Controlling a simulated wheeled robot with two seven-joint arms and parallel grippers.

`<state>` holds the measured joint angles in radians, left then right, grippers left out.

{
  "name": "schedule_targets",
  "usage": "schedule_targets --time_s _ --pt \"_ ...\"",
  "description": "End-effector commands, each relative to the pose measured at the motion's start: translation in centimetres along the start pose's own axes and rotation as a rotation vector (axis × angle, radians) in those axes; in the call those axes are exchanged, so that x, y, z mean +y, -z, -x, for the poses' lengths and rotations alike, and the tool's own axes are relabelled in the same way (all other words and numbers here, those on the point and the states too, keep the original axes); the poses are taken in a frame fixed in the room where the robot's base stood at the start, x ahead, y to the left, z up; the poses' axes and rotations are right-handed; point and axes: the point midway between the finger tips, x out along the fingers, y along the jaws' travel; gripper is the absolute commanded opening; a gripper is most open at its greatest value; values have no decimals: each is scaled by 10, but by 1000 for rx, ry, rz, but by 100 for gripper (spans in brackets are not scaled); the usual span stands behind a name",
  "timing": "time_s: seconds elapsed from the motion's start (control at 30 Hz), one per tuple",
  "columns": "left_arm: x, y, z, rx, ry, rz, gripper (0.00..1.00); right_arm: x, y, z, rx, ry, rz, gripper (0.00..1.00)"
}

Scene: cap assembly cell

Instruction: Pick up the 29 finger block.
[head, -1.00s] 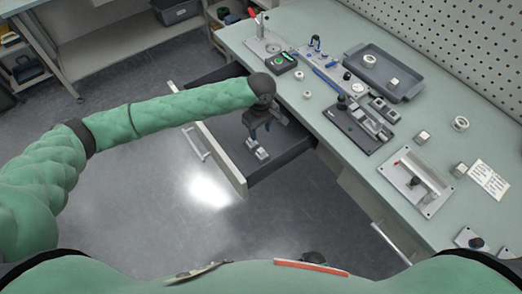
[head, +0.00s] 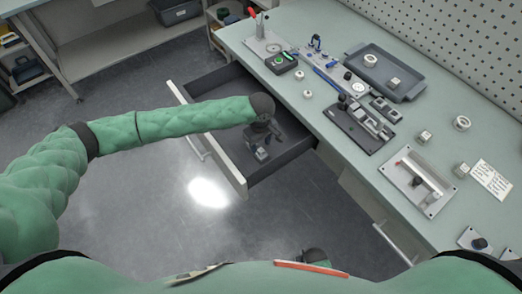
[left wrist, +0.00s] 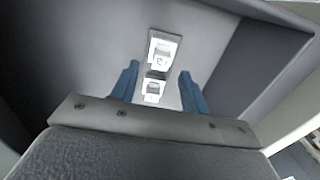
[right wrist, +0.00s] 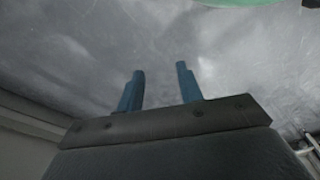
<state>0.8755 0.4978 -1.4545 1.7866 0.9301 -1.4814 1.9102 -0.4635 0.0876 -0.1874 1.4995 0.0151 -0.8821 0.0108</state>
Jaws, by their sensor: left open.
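Two small light-grey blocks lie in the open drawer (head: 222,92). In the left wrist view, the upper block (left wrist: 162,50) sits on a dark backing, and the lower block (left wrist: 153,88) is between my fingertips. Their markings are too small to read, so I cannot tell which is the 29 finger block. In the head view the blocks (head: 261,154) show just below my left gripper (head: 262,140). In the left wrist view my left gripper (left wrist: 157,86) is open, one blue finger on each side of the lower block, apart from it. My right gripper (right wrist: 160,86) is open and empty above the floor.
The drawer's front wall (head: 218,150) and the bench edge border the left arm's space. On the bench stand a grey tray (head: 385,75), a dark fixture (head: 358,125), a light plate with a handle (head: 418,183) and several small white parts. The floor left of the drawer is clear.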

Motion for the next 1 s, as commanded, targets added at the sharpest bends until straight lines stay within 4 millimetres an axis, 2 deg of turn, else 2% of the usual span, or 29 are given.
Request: schedule_targets --time_s 0.23,0.5,0.53,0.7,0.77,1.0 --pt "0 0 -23 1 1 0 45 6 -9 -19 11 -8 5 36" --pt "-1 0 -27 1 0 0 45 6 -10 -22 13 -9 6 36" --pt "-1 0 -27 1 0 0 44 6 -10 -22 13 -9 6 36" --pt "-1 0 -26 1 0 0 10 6 -10 -21 14 -9 6 36" --pt "-1 0 -26 1 0 0 0 6 -10 -21 14 -9 6 36" --pt "-1 0 -26 1 0 0 0 7 -8 -21 15 -10 6 36"
